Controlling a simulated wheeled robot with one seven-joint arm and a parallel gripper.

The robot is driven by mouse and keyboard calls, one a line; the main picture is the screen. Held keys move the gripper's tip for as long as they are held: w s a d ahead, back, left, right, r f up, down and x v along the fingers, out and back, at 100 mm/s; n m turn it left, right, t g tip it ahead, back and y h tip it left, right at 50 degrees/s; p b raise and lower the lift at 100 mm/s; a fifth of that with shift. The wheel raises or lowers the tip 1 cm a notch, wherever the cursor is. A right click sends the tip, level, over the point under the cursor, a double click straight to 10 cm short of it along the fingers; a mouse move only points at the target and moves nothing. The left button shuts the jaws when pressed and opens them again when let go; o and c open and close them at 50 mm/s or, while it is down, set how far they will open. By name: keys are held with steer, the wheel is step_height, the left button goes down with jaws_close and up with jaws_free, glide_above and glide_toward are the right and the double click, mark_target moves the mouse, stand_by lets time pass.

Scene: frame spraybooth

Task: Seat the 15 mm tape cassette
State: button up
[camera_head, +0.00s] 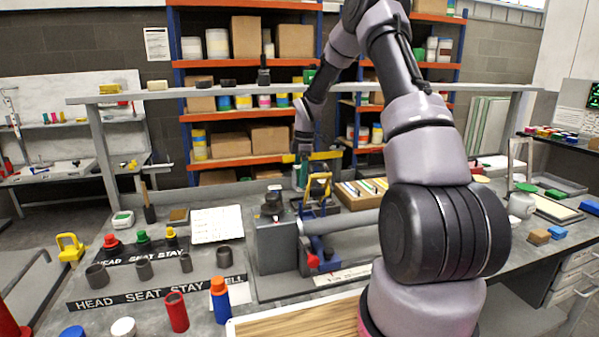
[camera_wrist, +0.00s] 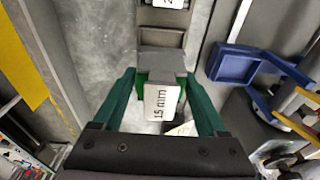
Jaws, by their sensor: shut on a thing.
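The 15 mm tape cassette (camera_wrist: 161,101) shows in the wrist view as a small block with a white "15 mm" label and a green part beside it. My gripper (camera_wrist: 160,78) has its two green fingers on either side of it and is shut on it. A grey block touches or overlaps its far end, above a grey rail (camera_wrist: 163,40) with another white label (camera_wrist: 168,3). I cannot tell whether the cassette touches the rail. In the head view my gripper (camera_head: 301,170) is low over the back of the bench, and the cassette is too small to make out.
A blue and yellow tool (camera_head: 318,195) stands close in front of my gripper; its blue frame (camera_wrist: 235,64) is at the right in the wrist view. A grey machine (camera_head: 275,240), a wooden tray (camera_head: 358,201) and a white sheet (camera_head: 216,223) lie around it. An overhead rail (camera_head: 235,90) crosses behind.

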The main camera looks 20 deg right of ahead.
mark_target(299, 189)
steer(key=shift+f, duration=2.5)
steer(key=shift+f, duration=0.75)
steer(key=o, duration=1.4)
steer(key=shift+c, duration=0.2)
steer(key=shift+r, duration=3)
